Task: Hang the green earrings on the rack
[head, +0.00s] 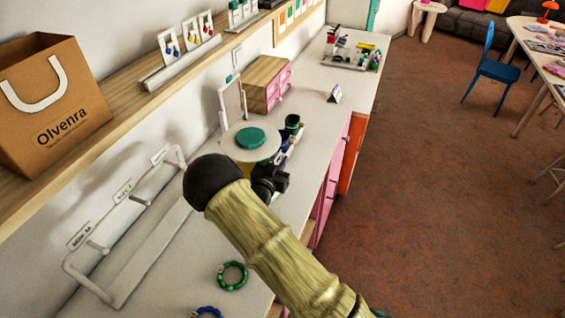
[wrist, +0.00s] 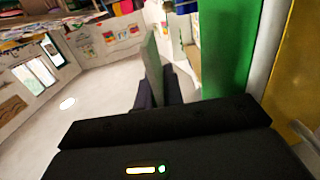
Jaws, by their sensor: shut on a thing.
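My gripper (head: 274,181) is at the end of my arm, over the counter near its front edge. In the wrist view my gripper (wrist: 159,92) is shut on a thin, pale grey-green flat piece (wrist: 153,62), seen nearly edge-on and standing upright between the dark fingers. I cannot tell whether it is the green earrings' card. No green earrings show clearly. A white rack (head: 155,222) with pegs and small labels stands at the left of the counter, apart from my gripper. On the wall shelf, a white holder (head: 183,62) carries cards with blue, red and yellow earrings.
A green bead bracelet (head: 232,275) and a blue one (head: 207,313) lie on the near counter. Beyond my gripper are a round stand with a green disc (head: 250,138), a dark green cup (head: 292,123) and a wooden drawer box (head: 266,84). A paper bag (head: 50,105) stands on the shelf.

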